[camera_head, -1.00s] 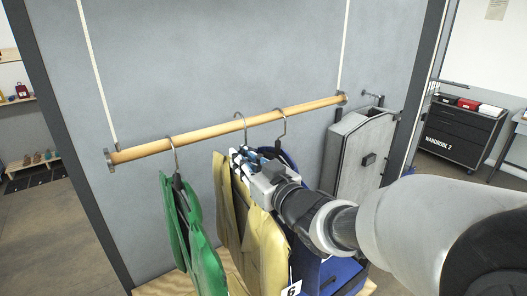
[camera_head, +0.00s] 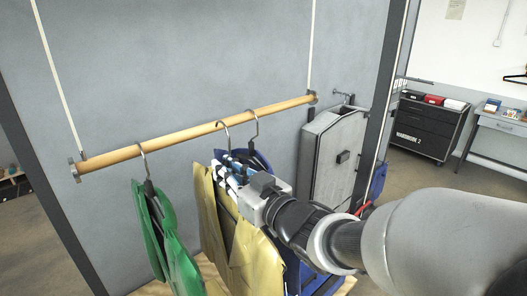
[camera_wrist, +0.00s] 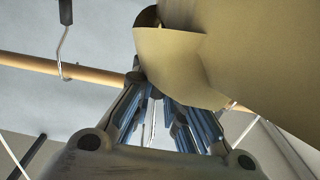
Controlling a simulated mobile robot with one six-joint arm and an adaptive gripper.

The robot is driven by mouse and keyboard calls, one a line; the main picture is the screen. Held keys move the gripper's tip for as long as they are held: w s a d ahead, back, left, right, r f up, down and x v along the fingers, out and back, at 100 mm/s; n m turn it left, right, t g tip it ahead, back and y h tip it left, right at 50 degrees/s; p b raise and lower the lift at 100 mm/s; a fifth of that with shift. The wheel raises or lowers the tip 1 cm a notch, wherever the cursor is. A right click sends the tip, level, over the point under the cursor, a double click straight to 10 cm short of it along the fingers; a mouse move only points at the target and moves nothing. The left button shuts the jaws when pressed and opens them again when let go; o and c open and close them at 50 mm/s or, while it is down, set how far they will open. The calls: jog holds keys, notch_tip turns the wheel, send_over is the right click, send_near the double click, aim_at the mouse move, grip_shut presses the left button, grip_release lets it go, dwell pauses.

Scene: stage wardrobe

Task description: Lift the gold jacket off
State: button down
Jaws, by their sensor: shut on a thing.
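The gold jacket (camera_head: 255,258) hangs upright from a hanger whose metal hook (camera_head: 223,130) shows at the wooden rail (camera_head: 180,137). I cannot tell whether the hook still bears on the rail. My gripper (camera_head: 236,180) is at the top of the gold jacket, its fingers partly hidden by the jacket's shoulders. It is shut on the jacket's hanger, as far as the views show. In the wrist view, gold cloth (camera_wrist: 230,60) covers the upper right and overlaps the fingers of my gripper (camera_wrist: 155,90); the grip point is hidden.
A green jacket (camera_head: 165,235) hangs left of the gold one. A blue garment (camera_head: 300,275) hangs close on its right, partly behind my arm. A grey case (camera_head: 335,155) is against the wall on the right. A black drawer cabinet (camera_head: 425,125) stands farther right.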

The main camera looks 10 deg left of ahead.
dwell(0.3)
jog(key=b+v, duration=0.3)
jog(key=v, duration=1.2)
